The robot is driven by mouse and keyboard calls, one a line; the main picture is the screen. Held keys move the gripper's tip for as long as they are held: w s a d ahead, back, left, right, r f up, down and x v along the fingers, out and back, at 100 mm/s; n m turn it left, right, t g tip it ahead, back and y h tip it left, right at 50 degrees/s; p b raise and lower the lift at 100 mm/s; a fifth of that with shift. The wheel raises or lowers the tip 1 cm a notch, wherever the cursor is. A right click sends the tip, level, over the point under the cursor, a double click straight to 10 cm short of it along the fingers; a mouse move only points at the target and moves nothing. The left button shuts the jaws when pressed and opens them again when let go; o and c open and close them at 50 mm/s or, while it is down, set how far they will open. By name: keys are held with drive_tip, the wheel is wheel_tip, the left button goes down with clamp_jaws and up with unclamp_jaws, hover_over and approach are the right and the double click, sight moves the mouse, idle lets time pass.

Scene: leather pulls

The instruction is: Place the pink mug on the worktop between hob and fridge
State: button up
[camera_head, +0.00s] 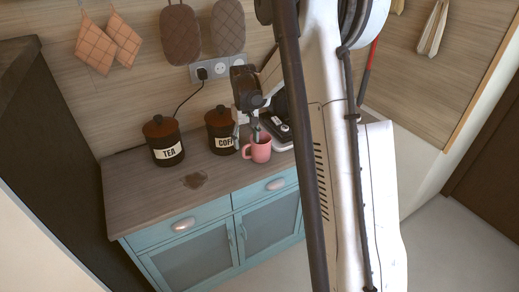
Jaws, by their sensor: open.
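The pink mug (261,150) stands upright on a wooden worktop (135,197) above a blue cabinet, near the worktop's right part. My gripper (249,138) is at the mug from above, pointing down with its fingers open. One finger is at the mug's rim and the other is to its left, close to the coffee canister. Whether the fingers touch the mug cannot be told. No fridge or hob can be clearly made out. My arm hides the right end of the worktop.
A tea canister (164,141) and a coffee canister (221,130) stand at the back. A black and silver appliance (280,127) is right behind the mug, partly hidden. The front left worktop is clear. Mitts hang on the wall.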

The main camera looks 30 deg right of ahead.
drive_tip(key=shift+w+f, duration=0.1)
drive_tip(key=shift+f, duration=2.15)
drive_tip(key=shift+a, duration=0.1)
clamp_jaws()
